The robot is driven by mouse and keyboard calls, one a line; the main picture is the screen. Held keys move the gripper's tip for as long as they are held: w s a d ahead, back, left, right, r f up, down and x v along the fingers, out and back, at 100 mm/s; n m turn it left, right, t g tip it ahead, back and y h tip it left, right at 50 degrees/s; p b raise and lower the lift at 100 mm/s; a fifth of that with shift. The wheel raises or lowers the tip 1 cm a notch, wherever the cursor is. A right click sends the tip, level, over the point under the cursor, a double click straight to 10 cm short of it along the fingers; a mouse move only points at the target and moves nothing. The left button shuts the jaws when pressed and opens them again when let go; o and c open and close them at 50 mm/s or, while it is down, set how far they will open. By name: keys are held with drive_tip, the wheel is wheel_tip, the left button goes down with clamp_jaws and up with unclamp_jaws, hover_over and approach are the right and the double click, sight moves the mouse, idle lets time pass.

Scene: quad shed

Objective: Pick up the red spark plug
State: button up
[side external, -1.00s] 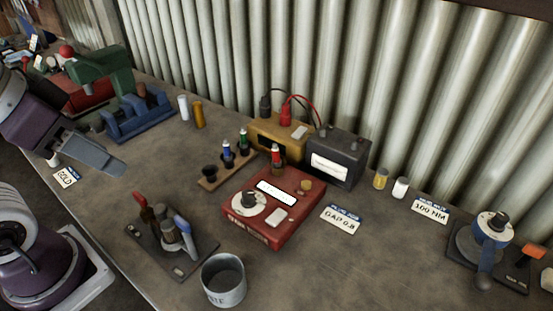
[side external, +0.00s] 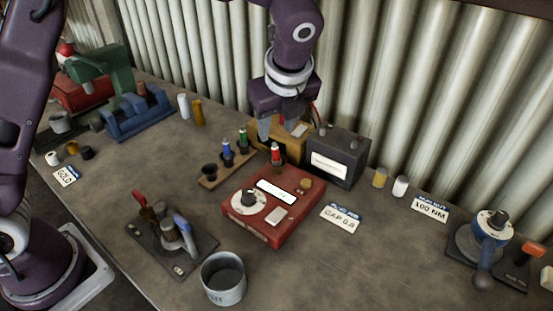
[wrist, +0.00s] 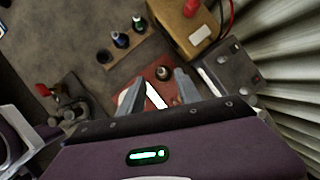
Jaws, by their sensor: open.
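The red spark plug (side external: 276,154) stands upright at the back corner of the red tester box (side external: 262,228). In the wrist view a small dark, reddish round shape, which looks like the plug from above (wrist: 163,73), shows between the fingertips. My gripper (side external: 281,133) is open and empty, pointing down just above the plug in the side view. In the wrist view its two fingers (wrist: 160,77) reach over the tester. I cannot tell the exact height gap to the plug. The tester carries a dial, a white display and a brass knob.
A wooden rack (side external: 213,184) with blue (side external: 227,152) and green (side external: 243,139) plugs stands left of the tester. A yellow box (side external: 262,137) with cables and a grey meter (side external: 340,173) stand close behind. A metal cup (side external: 223,288) and plier stand (side external: 157,244) are in front.

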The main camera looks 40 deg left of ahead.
sight(275, 143)
drive_tip(key=x, duration=0.7)
drive_tip(key=shift+d, duration=0.15)
clamp_jaws()
